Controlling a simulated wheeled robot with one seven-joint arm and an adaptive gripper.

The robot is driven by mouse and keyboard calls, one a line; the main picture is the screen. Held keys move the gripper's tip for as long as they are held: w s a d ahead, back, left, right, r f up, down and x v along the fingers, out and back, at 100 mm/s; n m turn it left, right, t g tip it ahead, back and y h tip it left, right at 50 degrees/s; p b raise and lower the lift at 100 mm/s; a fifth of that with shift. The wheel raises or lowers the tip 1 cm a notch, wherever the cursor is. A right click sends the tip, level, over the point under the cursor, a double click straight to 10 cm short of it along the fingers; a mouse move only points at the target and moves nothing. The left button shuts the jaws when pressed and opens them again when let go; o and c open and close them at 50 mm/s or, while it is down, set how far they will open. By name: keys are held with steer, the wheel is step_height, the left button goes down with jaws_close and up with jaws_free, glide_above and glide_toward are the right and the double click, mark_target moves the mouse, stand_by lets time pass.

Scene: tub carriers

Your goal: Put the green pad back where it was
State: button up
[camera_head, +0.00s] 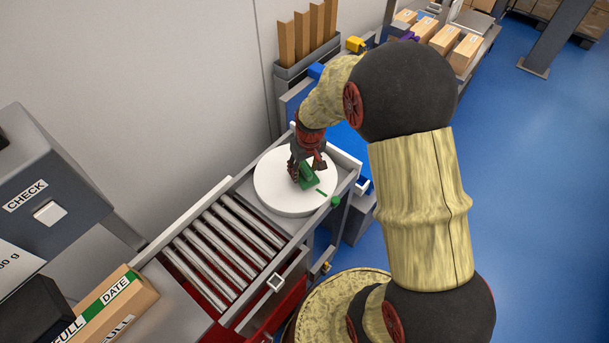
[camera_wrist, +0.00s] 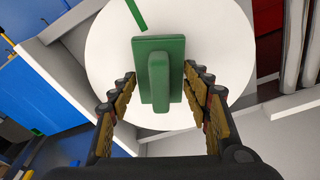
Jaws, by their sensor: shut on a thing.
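The green pad (camera_head: 307,175) is a flat block with a raised grip bar on top. It is at the white round turntable (camera_head: 268,204), inside my gripper (camera_head: 303,163). I cannot tell whether the pad touches the turntable. A thin green stripe (camera_wrist: 136,14) marks the turntable just beyond the pad.
A roller conveyor (camera_head: 220,250) adjoins the turntable at the lower left. A grey bin with brown strips (camera_head: 305,65) stands behind. A cardboard carton (camera_head: 115,305) lies lower left. Blue floor (camera_head: 540,220) is open on the right.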

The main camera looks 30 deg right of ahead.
mark_target(307, 171)
steer(key=shift+s+f, duration=0.1)
steer(key=shift+f, duration=1.15)
steer(key=shift+f, duration=0.15)
steer(key=o, duration=1.1)
steer(key=shift+r, duration=0.2)
steer(key=r+p, duration=0.1)
steer(key=r, duration=0.2)
steer(key=s+r, duration=0.1)
steer(key=r, duration=0.3)
steer(key=r+p, duration=0.1)
steer(key=r, duration=0.3)
steer(key=shift+s+r+p, duration=0.2)
steer(key=shift+s+p, duration=0.15)
steer(key=s+a+r+t, duration=0.1)
steer(key=s+a+r, duration=0.2)
steer(key=r, duration=0.4)
steer(key=s+a+r+t, duration=0.1)
steer(key=s+a+r, duration=0.2)
steer(key=r, duration=0.4)
steer(key=s+a+r+t, duration=0.1)
steer(key=s+a+r, duration=0.1)
steer(key=s+r, duration=0.2)
steer(key=s+a+r, duration=0.2)
steer(key=s+r, duration=0.2)
steer(key=s, duration=0.5)
steer(key=shift+s+a+t, duration=0.2)
steer(key=shift+s+t, duration=0.15)
steer(key=shift+t, duration=0.05)
